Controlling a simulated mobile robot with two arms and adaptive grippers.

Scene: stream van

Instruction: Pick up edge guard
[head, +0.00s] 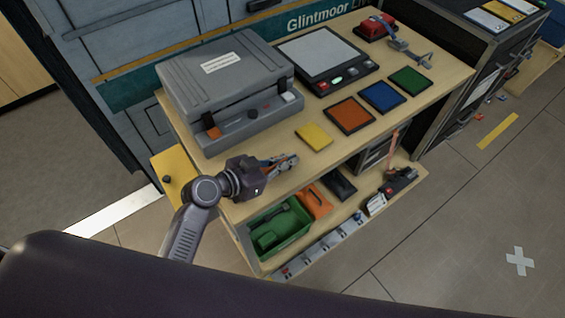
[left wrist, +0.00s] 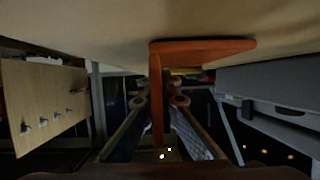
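The edge guard (left wrist: 205,48) looks like an orange-red L-shaped piece in the left wrist view. One leg runs along the pale surface, and the other stands between the fingers of my left gripper (left wrist: 160,102). The fingers appear apart, with narrow gaps beside that leg, so I see no clear grip on it. In the head view my left gripper (head: 287,162) is at the front edge of the wooden bench (head: 240,185), and the guard is mostly hidden by it. My right gripper is not in view.
Above the edge stand a grey case (head: 225,85), a yellow pad (head: 313,137) and an orange pad (head: 349,115). The lower shelf holds a green bin (head: 262,255) and an orange pouch (head: 315,202). A yellow panel (head: 169,176) is left of the bench. Floor on the right is mostly clear.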

